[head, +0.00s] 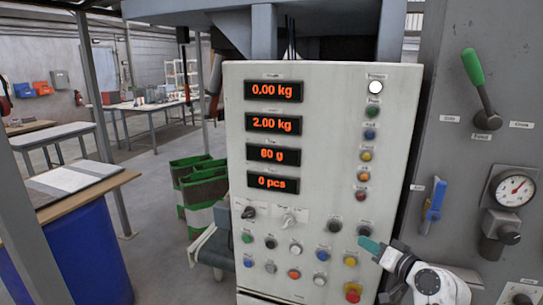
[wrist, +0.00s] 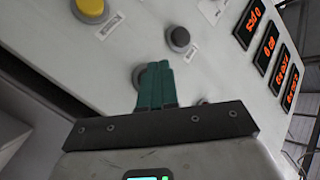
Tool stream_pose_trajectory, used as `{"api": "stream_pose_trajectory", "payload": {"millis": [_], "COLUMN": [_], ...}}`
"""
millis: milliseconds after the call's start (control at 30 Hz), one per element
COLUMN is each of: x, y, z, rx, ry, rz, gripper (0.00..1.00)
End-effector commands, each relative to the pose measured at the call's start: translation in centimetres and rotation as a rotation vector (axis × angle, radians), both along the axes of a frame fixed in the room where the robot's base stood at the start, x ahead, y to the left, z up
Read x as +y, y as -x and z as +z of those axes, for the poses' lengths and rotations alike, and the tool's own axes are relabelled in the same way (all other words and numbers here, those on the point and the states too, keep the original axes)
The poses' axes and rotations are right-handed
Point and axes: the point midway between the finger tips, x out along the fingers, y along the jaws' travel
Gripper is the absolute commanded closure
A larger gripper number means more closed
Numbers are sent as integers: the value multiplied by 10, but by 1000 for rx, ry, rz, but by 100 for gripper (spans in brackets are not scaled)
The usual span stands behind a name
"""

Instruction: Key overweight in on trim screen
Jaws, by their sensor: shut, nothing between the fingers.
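The pale control panel (head: 322,150) faces me with a column of dark screens in orange digits. They read 0.00 kg (head: 273,90), 2.00 kg (head: 274,124), 60 g (head: 273,155) and 0 pcs (head: 277,183); their small labels are unreadable, so I cannot tell which is trim. My gripper (head: 364,241) has teal fingers, shut and empty, at the panel's lower right, just below a dark button (head: 364,228). In the wrist view my gripper (wrist: 157,66) partly covers a dark round button (wrist: 139,75); contact cannot be told. Another dark button (wrist: 178,38) is clear beside it.
More coloured buttons, a yellow button (head: 350,261) and a red button (head: 353,291) among them, sit low on the panel. A selector knob (head: 289,220) is left. A grey cabinet with a green-handled lever (head: 479,82), a blue handle (head: 434,205) and a gauge (head: 514,188) stands right.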

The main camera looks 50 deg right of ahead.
Motion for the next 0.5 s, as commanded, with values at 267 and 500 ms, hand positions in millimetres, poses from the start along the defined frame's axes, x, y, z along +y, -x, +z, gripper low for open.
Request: {"api": "stream_pose_trajectory", "payload": {"millis": [267,500], "x": [2,21], "y": [0,8], "z": [0,1], "rx": [0,0], "ry": [0,0], "rz": [0,1], "gripper": [100,100]}}
